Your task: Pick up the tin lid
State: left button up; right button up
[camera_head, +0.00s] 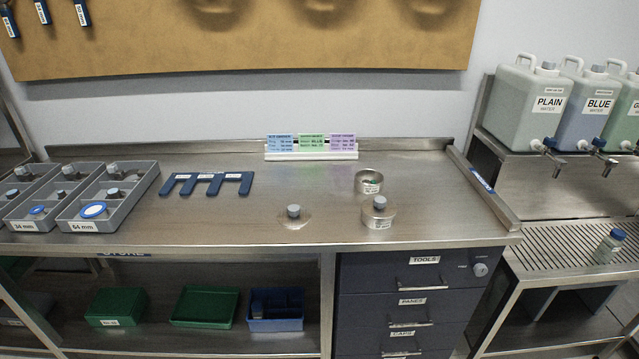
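A round, shallow tin (369,182) stands open on the steel bench, right of centre, with something green inside and a small label on its side. Just in front of it is a second round, labelled tin-like piece (378,218) with a grey knob (380,202) on top. To its left a flat, pale, see-through disc (294,220) with a grey knob (293,211) lies on the bench. I cannot tell for sure which of the knobbed pieces is the tin lid. Neither of my grippers is in view.
Grey divided trays (112,220) with knobbed pieces stand at the bench's left, beside a blue slotted rack (207,178). Coloured cards (311,147) stand at the back. Water containers (526,105) are on a right-hand shelf.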

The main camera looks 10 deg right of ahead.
aim_at(294, 216)
jog(key=u, duration=0.2)
jog(key=i, duration=0.45)
jog(key=z, duration=0.85)
